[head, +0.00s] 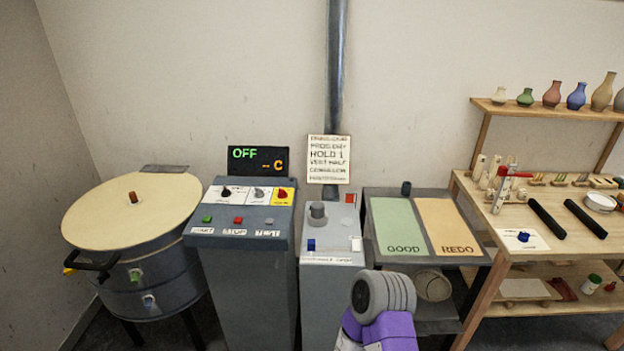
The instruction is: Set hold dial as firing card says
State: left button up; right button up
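Neither of my grippers shows; only a grey and purple part of my arm is at bottom centre.
A display (258,160) reads OFF and C. The round kiln (133,215) stands left of the console. A grey box (331,238) with a knob stands right of it, then the GOOD and REDO table (424,256). A wooden workbench (490,205) is at right.

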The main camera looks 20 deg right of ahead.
aim_at(259, 194)
jog(key=z, duration=0.2)
jog(key=i, duration=0.85)
jog(key=u, duration=0.2)
